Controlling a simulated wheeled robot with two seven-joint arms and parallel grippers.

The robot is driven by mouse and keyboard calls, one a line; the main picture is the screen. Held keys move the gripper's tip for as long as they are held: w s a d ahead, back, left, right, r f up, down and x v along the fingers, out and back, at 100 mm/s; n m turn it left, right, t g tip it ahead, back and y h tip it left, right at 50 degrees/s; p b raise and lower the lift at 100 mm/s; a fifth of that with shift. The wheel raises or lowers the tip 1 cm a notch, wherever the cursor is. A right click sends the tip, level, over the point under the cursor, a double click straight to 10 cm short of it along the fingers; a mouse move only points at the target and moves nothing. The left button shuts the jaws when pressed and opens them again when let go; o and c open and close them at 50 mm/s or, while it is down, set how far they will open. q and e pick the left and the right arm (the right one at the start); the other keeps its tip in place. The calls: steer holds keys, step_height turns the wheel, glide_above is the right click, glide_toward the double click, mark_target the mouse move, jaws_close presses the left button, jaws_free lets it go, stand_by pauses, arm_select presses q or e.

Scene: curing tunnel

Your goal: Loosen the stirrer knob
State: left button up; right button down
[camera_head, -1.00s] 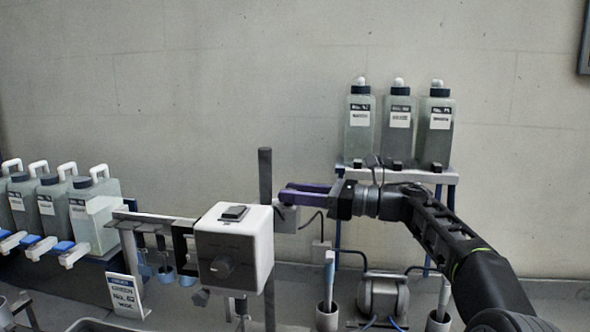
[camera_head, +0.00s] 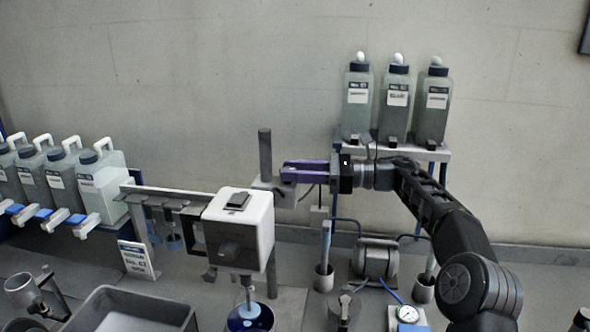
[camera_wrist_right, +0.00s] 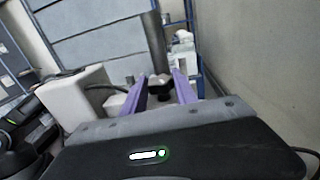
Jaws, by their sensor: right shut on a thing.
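The stirrer is a white motor box (camera_head: 237,222) with a dark dial on its front, held beside a dark upright post (camera_head: 265,155). My right gripper (camera_head: 284,172), with purple fingers, reaches from the right to a grey clamp on that post, behind the box. In the right wrist view, a dark knob (camera_wrist_right: 160,86) sits between the tips of the purple fingers, in front of the post. The right gripper is shut on this knob. In the head view the knob is hard to make out at the fingertips. My left gripper is not in view.
A blue vessel (camera_head: 250,318) stands below the stirrer. A grey bin (camera_head: 130,303) is at the front left. White-handled jugs (camera_head: 100,178) line the left. Several bottles (camera_head: 392,95) stand on a rack at the back right. A pump (camera_head: 376,257) sits below my right arm.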

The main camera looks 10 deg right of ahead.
steer(key=c, duration=1)
jaws_free()
steer(key=shift+o, duration=0.2)
steer(key=shift+d, duration=0.1)
steer(key=p+v, duration=0.2)
steer(key=v, duration=0.5)
steer(key=shift+d, duration=0.25)
steer(key=shift+s, duration=0.1)
